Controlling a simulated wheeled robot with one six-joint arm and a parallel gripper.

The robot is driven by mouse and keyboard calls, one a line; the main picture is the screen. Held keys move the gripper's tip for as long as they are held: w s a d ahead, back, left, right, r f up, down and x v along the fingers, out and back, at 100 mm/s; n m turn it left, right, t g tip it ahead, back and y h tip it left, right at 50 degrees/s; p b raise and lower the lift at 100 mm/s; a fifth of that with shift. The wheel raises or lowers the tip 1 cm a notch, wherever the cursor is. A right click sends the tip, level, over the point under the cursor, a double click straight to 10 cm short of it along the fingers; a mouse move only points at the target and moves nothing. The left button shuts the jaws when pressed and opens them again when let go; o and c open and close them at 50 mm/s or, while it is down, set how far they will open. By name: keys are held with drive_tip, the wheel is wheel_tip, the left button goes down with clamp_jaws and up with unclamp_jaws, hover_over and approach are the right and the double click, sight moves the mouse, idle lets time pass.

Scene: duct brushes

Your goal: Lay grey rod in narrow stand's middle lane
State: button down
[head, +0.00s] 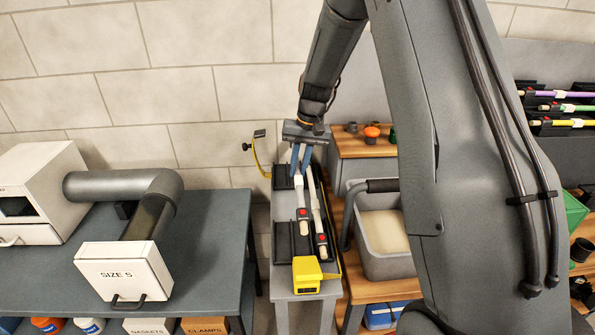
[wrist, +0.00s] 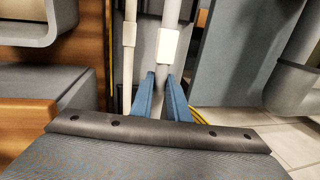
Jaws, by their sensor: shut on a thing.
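The narrow stand (head: 284,240) is a grey bench with black lane brackets, at the middle of the head view. My gripper (head: 301,160) points down over its far end. Its blue fingers are shut on the grey rod (head: 299,185), which has a white label, a red mark and a pale tip. In the wrist view the rod (wrist: 165,75) runs between the fingertips (wrist: 161,95). The rod lines up with the middle lane; whether it touches the brackets I cannot tell. A second similar rod (head: 317,214) lies in the right lane. The left lane looks empty.
A yellow block (head: 306,275) sits at the stand's near end. A grey tub (head: 382,262) is close on the right. A blue-grey table (head: 200,245) with a pipe and white box (head: 124,270) is on the left. Coloured rods (head: 565,108) lie in a far-right rack.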

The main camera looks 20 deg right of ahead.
drive_tip(key=shift+f+b, duration=1.85)
drive_tip(key=shift+f, duration=1.35)
drive_tip(key=shift+s+f+b, duration=0.1)
drive_tip(key=shift+f+b, duration=0.4)
drive_tip(key=shift+f, duration=0.95)
drive_tip(key=c, duration=1.6)
unclamp_jaws()
